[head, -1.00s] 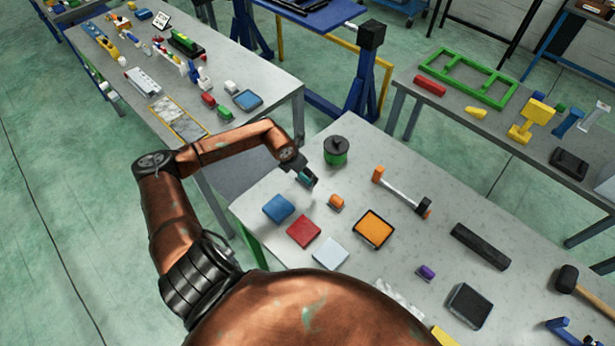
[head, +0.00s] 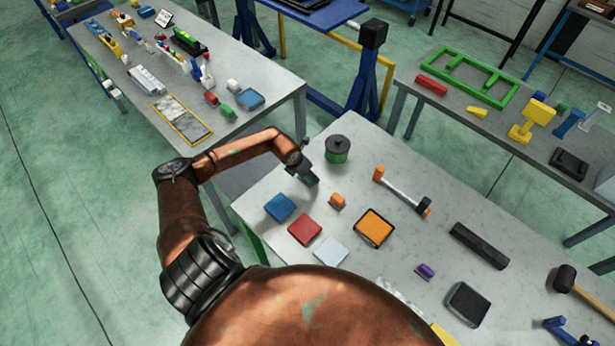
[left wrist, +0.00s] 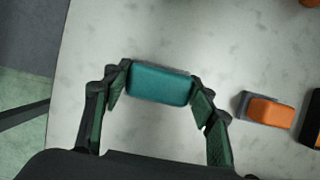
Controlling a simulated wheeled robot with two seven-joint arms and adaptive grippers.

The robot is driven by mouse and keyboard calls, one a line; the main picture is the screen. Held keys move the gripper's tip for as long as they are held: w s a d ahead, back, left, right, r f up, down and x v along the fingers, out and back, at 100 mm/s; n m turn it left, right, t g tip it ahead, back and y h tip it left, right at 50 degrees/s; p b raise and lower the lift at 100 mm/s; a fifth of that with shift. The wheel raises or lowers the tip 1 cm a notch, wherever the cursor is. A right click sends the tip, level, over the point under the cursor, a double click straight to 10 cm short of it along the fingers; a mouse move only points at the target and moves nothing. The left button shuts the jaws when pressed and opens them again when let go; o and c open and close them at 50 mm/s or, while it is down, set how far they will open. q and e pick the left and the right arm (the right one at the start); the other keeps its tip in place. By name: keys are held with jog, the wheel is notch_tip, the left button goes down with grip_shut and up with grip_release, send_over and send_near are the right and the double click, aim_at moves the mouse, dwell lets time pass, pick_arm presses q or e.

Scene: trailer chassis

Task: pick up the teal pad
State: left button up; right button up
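The teal pad (left wrist: 160,84) is a rounded block in the left wrist view. It lies between the two fingers of my left gripper (left wrist: 160,88), one finger at each short end. The fingers stand well apart and seem to meet or nearly meet the pad's ends; whether they press on it I cannot tell. In the head view my left gripper (head: 306,177) points down at the grey table, and it mostly hides the pad there. My right gripper is not in view.
An orange block (head: 338,201) lies just right of my left gripper, and a green-black canister (head: 337,149) stands behind it. A blue pad (head: 280,207), a red pad (head: 305,229) and a pale pad (head: 331,251) lie nearer.

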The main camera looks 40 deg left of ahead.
pick_arm(q)
jog(key=c, duration=0.9)
jog(key=shift+o, duration=0.2)
jog(key=shift+r, duration=0.1)
jog(key=shift+w+a+r+b, duration=0.1)
jog(key=shift+r+b, duration=0.2)
jog(key=shift+r, duration=0.2)
jog(key=s+r+b, duration=0.2)
jog(key=s+r, duration=1)
jog(key=s, duration=0.2)
jog(key=shift+a, duration=0.15)
